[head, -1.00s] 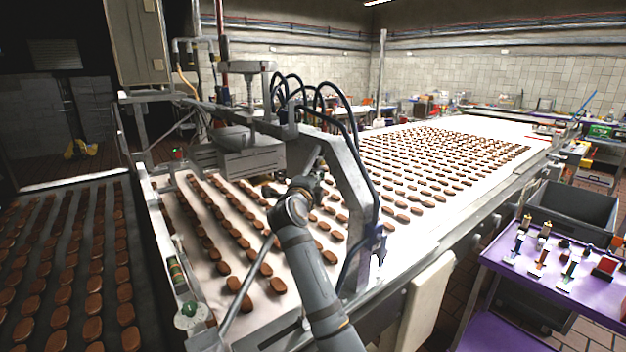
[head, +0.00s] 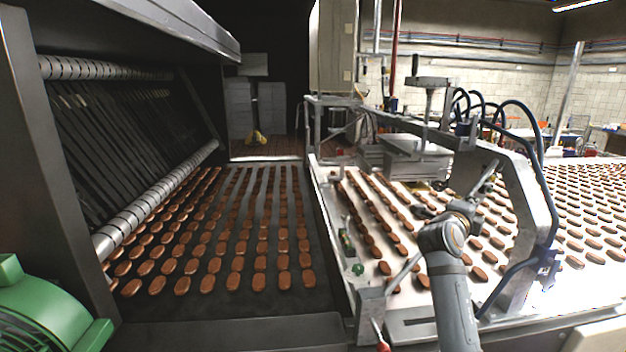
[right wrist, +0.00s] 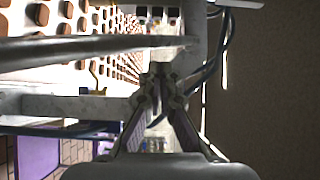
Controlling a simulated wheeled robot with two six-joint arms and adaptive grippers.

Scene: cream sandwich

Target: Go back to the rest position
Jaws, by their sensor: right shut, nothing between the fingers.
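In the head view my right arm rises from the lower middle right over the white conveyor (head: 352,262). My right gripper (head: 424,212) is small and dark there, near the metal frame over the belt; its fingers are hard to make out. In the right wrist view the right gripper (right wrist: 158,84) has its fingertips together and holds nothing. Metal bars lie beyond it. My left gripper is in neither view.
A metal frame with hoses (head: 518,215) stands close right of my arm. A dark conveyor (head: 335,296) with rows of brown biscuits runs at the left under a machine (head: 140,205). A green motor housing (head: 45,310) is at the lower left.

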